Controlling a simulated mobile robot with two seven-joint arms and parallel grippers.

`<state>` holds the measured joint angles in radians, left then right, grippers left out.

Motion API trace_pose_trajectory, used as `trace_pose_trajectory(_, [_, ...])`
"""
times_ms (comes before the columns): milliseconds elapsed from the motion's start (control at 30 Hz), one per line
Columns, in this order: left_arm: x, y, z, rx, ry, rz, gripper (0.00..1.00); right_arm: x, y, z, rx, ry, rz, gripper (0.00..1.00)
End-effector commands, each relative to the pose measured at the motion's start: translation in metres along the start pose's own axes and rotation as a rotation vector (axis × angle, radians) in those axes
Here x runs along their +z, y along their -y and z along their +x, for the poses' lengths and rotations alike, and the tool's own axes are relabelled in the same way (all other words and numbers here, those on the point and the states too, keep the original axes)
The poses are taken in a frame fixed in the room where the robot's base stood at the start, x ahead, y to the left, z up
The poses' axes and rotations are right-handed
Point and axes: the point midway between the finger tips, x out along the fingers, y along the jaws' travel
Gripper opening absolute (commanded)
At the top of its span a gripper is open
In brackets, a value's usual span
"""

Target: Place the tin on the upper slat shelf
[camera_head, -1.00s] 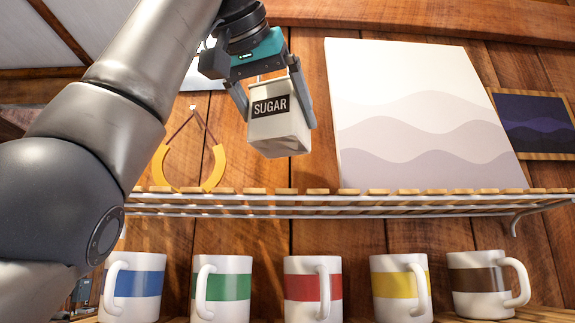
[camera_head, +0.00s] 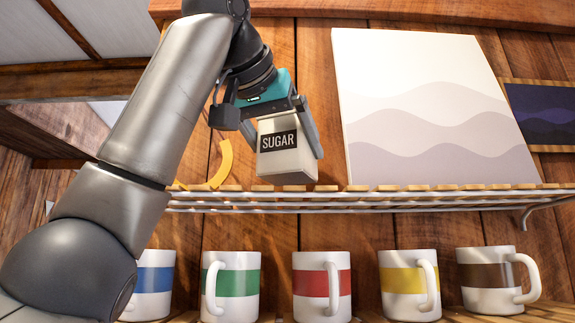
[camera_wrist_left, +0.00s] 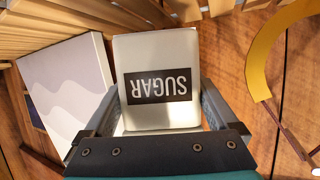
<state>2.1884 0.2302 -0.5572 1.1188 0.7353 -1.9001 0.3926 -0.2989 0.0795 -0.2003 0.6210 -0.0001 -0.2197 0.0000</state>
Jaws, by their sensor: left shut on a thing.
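The tin is white with a black SUGAR label (camera_head: 285,160). My left gripper (camera_head: 290,135) is shut on it, with one finger on each side, as the left wrist view also shows the tin (camera_wrist_left: 160,112) between the fingers. In the head view the tin is nearly upright, its bottom just at the level of the upper slat shelf (camera_head: 400,190), a white wire frame with wooden slats. I cannot tell whether the tin touches the slats. My right gripper is not in view.
A wave-patterned canvas (camera_head: 425,120) and a dark picture (camera_head: 543,115) are behind the shelf, right of the tin. A yellow curved item (camera_head: 222,165) hangs left of it. Below stand several striped mugs, including a red-striped one (camera_head: 308,286).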

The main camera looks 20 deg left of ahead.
Motion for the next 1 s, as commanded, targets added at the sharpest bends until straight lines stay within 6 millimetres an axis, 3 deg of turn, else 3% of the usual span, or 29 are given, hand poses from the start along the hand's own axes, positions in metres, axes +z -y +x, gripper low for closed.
trace_pose_trajectory(200, [0.018,0.001,0.008,-0.001,-0.003,0.0,0.0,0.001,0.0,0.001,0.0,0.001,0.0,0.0])
trace_pose_trajectory(767, [0.026,0.002,0.014,0.001,-0.004,-0.001,0.0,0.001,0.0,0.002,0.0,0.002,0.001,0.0])
trace_pose_trajectory(800, [0.026,0.002,0.015,0.0,0.002,0.0,0.96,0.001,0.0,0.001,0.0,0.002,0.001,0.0])
trace_pose_trajectory(1000, [0.026,0.002,0.015,0.0,0.002,0.0,1.0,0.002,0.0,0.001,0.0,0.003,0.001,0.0])
